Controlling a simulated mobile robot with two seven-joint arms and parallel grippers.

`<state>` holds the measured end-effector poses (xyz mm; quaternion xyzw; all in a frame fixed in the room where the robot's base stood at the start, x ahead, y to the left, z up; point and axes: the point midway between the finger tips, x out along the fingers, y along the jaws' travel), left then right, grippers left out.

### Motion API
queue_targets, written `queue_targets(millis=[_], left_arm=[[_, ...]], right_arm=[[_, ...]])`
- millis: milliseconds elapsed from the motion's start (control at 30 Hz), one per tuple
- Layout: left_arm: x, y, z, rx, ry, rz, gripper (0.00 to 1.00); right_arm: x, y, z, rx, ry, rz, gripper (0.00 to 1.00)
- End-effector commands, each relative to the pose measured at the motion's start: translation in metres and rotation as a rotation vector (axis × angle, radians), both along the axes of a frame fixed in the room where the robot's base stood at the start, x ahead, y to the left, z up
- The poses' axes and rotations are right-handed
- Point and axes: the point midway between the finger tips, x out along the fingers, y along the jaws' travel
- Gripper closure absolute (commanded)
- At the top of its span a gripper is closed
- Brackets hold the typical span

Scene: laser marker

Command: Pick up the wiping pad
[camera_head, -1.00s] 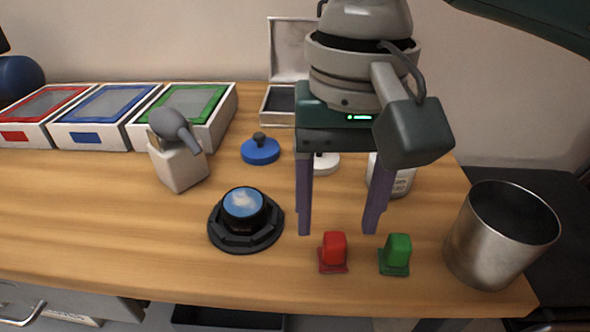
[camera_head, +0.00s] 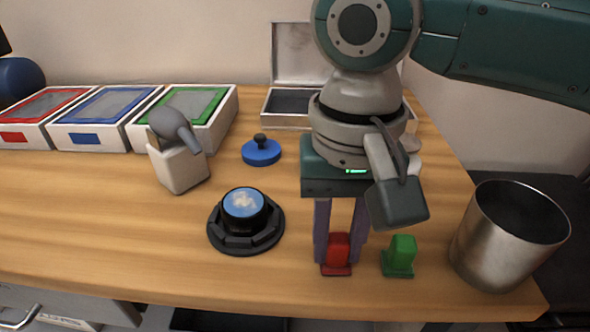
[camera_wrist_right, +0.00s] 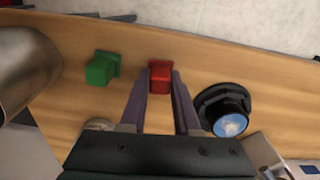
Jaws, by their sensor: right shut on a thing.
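A small red block on a thin red base (camera_head: 338,249), which may be the wiping pad, stands near the front edge of the table. My right gripper (camera_head: 338,257) points down over it and is shut on it, one finger on each side. The right wrist view shows the red block (camera_wrist_right: 161,74) between the fingertips. Its base appears to rest on the table. A green block of like shape (camera_head: 400,255) stands just right of it, apart from the gripper. My left gripper is not in view.
A metal cup (camera_head: 505,240) stands at the right edge. A black round device (camera_head: 246,221) is left of the gripper. A blue knobbed disc (camera_head: 261,152), a grey-headed holder (camera_head: 178,165) and an open case (camera_head: 290,118) lie behind. Trays (camera_head: 105,131) line the back left.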

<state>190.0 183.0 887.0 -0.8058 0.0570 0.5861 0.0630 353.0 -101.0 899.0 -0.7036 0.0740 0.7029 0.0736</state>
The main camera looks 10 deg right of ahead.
Motion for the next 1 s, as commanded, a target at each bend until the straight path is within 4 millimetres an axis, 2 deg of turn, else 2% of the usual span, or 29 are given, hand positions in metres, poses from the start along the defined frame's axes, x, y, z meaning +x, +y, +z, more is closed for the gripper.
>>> queue_targets(millis=[33, 200, 733, 867, 1000], left_arm=[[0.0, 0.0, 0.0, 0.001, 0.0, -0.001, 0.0], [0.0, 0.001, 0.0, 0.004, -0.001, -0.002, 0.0], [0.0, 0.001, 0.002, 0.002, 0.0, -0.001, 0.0], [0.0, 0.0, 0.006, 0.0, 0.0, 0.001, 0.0], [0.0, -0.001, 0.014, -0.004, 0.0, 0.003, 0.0]], right_arm=[[0.0, 0.0, 0.0, 0.0, 0.0, 0.0, 0.81], [0.0, 0.0, 0.0, 0.0, 0.0, 0.0, 1.0], [0.0, 0.0, 0.004, 0.0, 0.0, 0.0, 1.0], [0.0, 0.0, 0.017, 0.002, -0.001, 0.0, 1.0], [0.001, 0.001, 0.046, 0.002, -0.004, 0.0, 1.0]])
